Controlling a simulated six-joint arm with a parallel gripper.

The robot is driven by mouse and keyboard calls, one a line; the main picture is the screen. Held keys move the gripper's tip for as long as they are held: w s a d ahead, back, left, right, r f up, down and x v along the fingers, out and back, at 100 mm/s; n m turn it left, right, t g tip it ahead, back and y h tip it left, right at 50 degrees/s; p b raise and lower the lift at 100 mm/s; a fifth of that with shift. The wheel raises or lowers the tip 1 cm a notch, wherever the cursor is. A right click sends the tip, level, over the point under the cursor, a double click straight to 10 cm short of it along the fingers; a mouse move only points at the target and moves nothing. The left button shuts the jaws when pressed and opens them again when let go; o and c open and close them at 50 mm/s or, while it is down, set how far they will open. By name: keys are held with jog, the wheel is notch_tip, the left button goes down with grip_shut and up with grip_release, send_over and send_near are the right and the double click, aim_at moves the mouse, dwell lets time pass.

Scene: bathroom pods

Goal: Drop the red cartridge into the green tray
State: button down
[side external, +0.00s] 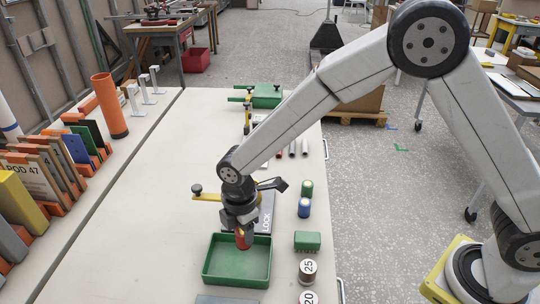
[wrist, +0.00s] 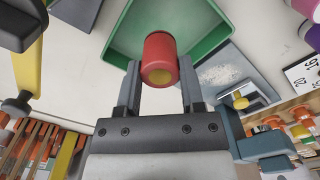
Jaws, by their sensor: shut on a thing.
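The red cartridge (wrist: 160,50) is a short red cylinder with a yellow end. My gripper (wrist: 160,90) is shut on it, one finger on each side in the wrist view. In the side external view my gripper (side external: 243,232) points down with the red cartridge (side external: 243,240) between its fingertips. The green tray (side external: 207,262) is a shallow open box on the table, and the cartridge is over its back part. In the wrist view the tray (wrist: 205,22) lies behind the cartridge. The part of its floor that shows is bare.
A small green block (side external: 307,241) and round weights marked 25 (side external: 308,270) and 20 stand right of the tray. Green and blue cylinders (side external: 305,200) are behind them. A dark plate marked LOCK (side external: 266,215) lies behind the tray. The table left of the tray is clear.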

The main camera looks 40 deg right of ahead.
jog(key=shift+f, duration=1.9)
jog(key=shift+c, duration=0.7)
grip_release()
jog(key=shift+r, duration=3.95)
jog(key=shift+d, duration=0.1)
jog(key=s+d+r+m+t, duration=0.1)
jog(key=s+d+m, duration=0.5)
jog(key=d+m, duration=0.3)
jog(key=s+d+r+m+t, duration=0.1)
jog(key=s+d+m, duration=0.5)
jog(key=d+m, duration=0.3)
jog(key=d, duration=0.3)
jog(key=shift+d+r+t, duration=0.25)
jog(key=shift+t, duration=0.05)
